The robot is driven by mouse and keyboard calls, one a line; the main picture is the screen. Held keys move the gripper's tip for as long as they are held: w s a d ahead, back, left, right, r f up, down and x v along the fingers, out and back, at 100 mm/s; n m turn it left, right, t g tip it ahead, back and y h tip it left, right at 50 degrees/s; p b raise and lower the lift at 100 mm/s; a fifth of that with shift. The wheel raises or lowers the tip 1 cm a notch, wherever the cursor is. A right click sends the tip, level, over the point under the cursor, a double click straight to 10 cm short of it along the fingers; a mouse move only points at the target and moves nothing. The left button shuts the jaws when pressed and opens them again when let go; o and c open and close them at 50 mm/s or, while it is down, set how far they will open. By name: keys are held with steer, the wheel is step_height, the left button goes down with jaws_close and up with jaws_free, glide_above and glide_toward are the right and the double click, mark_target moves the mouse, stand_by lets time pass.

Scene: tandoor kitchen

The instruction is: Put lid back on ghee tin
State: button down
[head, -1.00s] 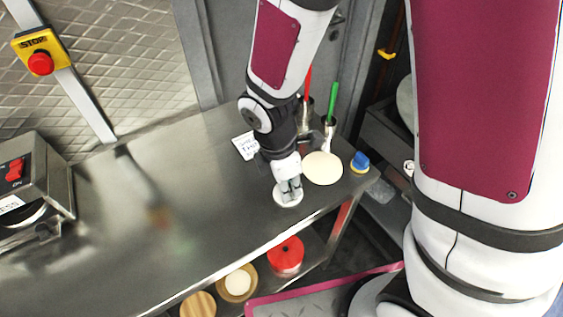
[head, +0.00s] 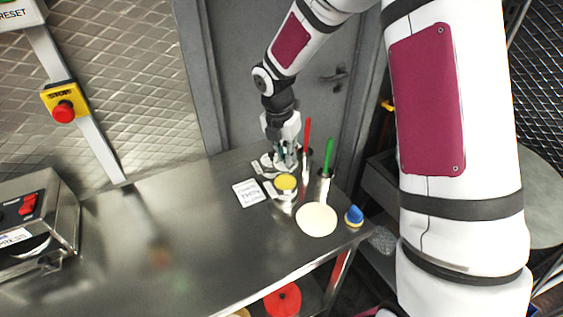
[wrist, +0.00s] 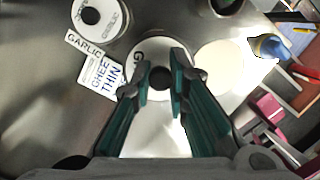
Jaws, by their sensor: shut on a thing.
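The ghee tin (head: 285,183) stands on the steel counter with its yellow contents showing, so its top is uncovered in the head view. My gripper (head: 284,164) is just behind and above it in that picture, pointing down. In the wrist view my gripper (wrist: 160,80) is shut on the dark centre knob of a round white lid (wrist: 165,50). Part of a black letter G shows on the lid. The fingers hide some of it, and the tin cannot be made out in the wrist view. The exact gap between lid and tin is unclear.
A GHEE THIN card (head: 248,192) lies left of the tin. A GARLIC lid (wrist: 98,16) is nearby. Right are a pale flat disc (head: 316,219), a blue-topped item (head: 354,215) and holders with red (head: 307,133) and green (head: 328,156) handles.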

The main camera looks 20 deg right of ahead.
steer(key=shift+f+b, duration=0.9)
steer(key=shift+f, duration=2.2)
steer(key=shift+f, duration=0.15)
stand_by(0.8)
steer(key=c, duration=1)
jaws_free()
steer(key=shift+r+p, duration=1.35)
steer(key=shift+r, duration=2.15)
